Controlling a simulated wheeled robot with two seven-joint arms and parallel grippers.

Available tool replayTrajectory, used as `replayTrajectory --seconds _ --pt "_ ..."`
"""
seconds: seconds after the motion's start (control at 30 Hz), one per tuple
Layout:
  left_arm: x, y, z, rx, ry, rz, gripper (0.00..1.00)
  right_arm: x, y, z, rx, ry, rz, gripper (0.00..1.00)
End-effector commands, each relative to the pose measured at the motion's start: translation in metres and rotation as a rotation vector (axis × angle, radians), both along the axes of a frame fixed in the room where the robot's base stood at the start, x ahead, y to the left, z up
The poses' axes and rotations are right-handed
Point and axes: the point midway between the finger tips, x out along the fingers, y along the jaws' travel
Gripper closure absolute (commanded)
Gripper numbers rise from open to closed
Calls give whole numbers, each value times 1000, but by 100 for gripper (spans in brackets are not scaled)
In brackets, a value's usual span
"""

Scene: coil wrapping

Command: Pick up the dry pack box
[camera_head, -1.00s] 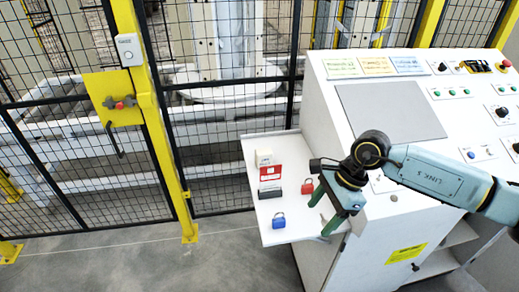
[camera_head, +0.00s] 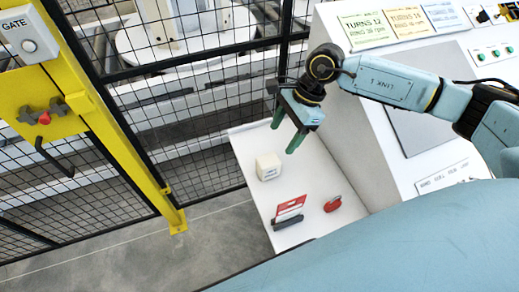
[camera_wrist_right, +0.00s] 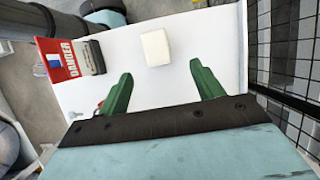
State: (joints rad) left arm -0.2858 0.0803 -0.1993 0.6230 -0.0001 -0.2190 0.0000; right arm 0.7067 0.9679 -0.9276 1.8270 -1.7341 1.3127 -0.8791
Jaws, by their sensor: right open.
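The dry pack box appears to be the small cream-white block (camera_head: 268,166) on the white side shelf (camera_head: 252,143). In the right wrist view the box (camera_wrist_right: 156,47) lies beyond the fingertips, roughly centred between them. My right gripper (camera_head: 285,133) has green fingers, is open and empty, and appears above the shelf, up and right of the box in the head view. In the right wrist view its fingers (camera_wrist_right: 160,72) are spread wide and a gap separates them from the box. My left gripper is not in view.
A red-and-white danger tag (camera_head: 290,204), a dark block (camera_head: 287,222) and a red padlock (camera_head: 332,204) sit near the box. The control console (camera_head: 400,120) rises right of the shelf; mesh fence (camera_head: 190,130) stands behind. My light-blue body part covers the lower right.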

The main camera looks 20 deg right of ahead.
Motion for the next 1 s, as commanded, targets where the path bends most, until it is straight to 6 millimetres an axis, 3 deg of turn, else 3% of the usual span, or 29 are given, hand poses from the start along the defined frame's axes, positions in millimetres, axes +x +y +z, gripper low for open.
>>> replayTrajectory --seconds 0.33,0.7,1.0 --pt "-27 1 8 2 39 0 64 -1 25 -57 2 5 1 34" --pt "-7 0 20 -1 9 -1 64 0 40 -89 2 5 1 34" --pt "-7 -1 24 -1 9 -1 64 1 51 -118 0 2 1 34"
